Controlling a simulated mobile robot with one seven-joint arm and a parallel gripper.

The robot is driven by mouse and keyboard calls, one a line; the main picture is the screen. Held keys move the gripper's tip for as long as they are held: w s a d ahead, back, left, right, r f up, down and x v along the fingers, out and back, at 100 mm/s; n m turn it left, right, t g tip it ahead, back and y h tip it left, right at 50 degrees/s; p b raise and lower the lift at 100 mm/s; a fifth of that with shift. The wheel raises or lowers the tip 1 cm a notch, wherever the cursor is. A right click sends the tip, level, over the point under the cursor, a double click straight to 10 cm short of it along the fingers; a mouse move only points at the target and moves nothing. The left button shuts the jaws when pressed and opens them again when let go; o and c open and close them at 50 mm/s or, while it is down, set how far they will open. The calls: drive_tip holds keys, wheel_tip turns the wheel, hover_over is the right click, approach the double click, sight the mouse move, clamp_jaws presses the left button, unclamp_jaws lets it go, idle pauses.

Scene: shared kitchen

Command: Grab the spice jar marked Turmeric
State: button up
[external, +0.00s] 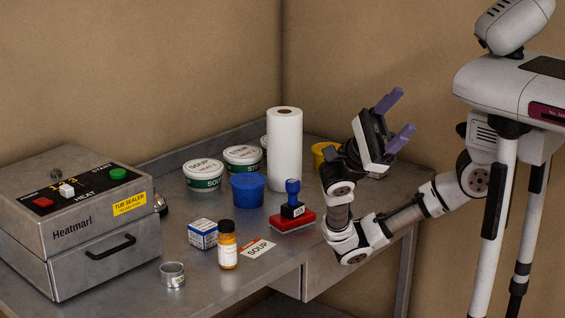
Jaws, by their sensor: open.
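A small jar with orange-yellow contents, a dark cap and a white label (227,245) stands upright near the front edge of the metal table. Its label text is too small to read, so I cannot tell whether it says Turmeric. My gripper (396,118) is open and empty, raised above the table's right end, with its two purple fingers pointing up and to the right. It is well apart from the jar, to the right and higher.
A blue-and-white box (203,235), a SOUP card (257,248) and a metal tin (172,275) surround the jar. A stamp on a red pad (292,219), blue tub (247,190), paper roll (285,150) and soup tubs (203,174) stand behind. A heat sealer (78,225) fills the left.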

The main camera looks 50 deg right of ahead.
drive_tip(key=s+a+f+t+y+b, duration=0.1)
drive_tip(key=s+a+f+t+b, duration=0.1)
drive_tip(key=a+f+t, duration=0.7)
drive_tip(key=w+a+f+t+y, duration=0.1)
drive_tip(key=w+a+f+t, duration=0.4)
drive_tip(key=f, duration=0.4)
drive_tip(key=m+t+h+b, duration=0.25)
drive_tip(key=m+t, duration=0.55)
drive_tip(key=t, duration=0.6)
hover_over(226, 222)
wheel_tip(226, 222, down, 4)
drive_tip(key=shift+h, duration=0.25)
drive_tip(key=f, duration=0.7)
drive_tip(key=shift+a+p, duration=0.2)
drive_tip(key=shift+p, duration=0.15)
drive_tip(key=shift+d+f+p, duration=0.15)
drive_tip(key=shift+f+p, duration=0.8)
drive_tip(key=shift+f, duration=2.1)
drive_tip(key=shift+c, duration=0.3)
